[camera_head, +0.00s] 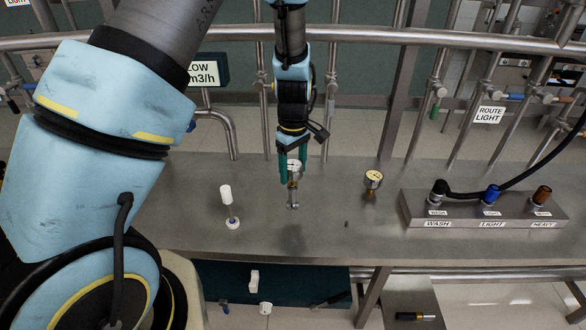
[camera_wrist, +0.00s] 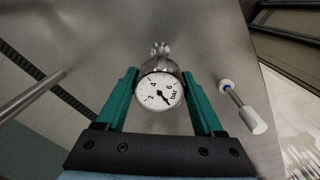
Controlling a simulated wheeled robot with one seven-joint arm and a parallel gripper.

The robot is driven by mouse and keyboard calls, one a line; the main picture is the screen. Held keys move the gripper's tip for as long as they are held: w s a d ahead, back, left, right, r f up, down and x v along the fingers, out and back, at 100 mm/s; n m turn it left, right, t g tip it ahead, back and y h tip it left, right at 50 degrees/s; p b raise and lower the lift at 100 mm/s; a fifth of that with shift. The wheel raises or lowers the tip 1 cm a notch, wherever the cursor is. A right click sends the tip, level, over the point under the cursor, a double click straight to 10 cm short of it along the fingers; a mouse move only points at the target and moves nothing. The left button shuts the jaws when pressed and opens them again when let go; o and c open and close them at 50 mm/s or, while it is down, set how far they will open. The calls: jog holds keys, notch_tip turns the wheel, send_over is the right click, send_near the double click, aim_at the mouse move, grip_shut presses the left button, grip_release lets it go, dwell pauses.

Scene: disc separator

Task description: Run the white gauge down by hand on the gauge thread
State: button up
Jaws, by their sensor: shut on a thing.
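The white gauge (camera_head: 294,165) is upright between the green fingers of my gripper (camera_head: 293,172), above the steel bench. In the wrist view its white dial (camera_wrist: 159,95), marked in bar, sits between both fingertips (camera_wrist: 160,88). My gripper is shut on the gauge body. Below the gauge a short metal stem and fitting (camera_head: 293,204) show; in the wrist view, silver metal parts (camera_wrist: 160,48) appear beyond the gauge. I cannot tell where the gauge's own stem ends and the gauge thread begins, or how far they are engaged.
A cream-faced gauge (camera_head: 373,179) is on the bench to the right. A white-handled piece (camera_head: 226,195) stands to the left. A manifold labelled WASH, LIGHT and HEAVY (camera_head: 480,212) is at the right, with a black hose. A small dark thing (camera_head: 346,224) lies on the bench (camera_head: 320,245).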

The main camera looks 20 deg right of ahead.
jog(key=c, duration=0.9)
jog(key=shift+c, duration=0.4)
jog(key=shift+m+b, duration=0.3)
jog(key=shift+m, duration=1.3)
grip_shut()
jog(key=m, duration=0.3)
jog(key=shift+a, duration=0.1)
jog(key=shift+m, duration=0.3)
jog(key=shift+m+b, duration=0.35)
jog(key=shift+m, duration=1.05)
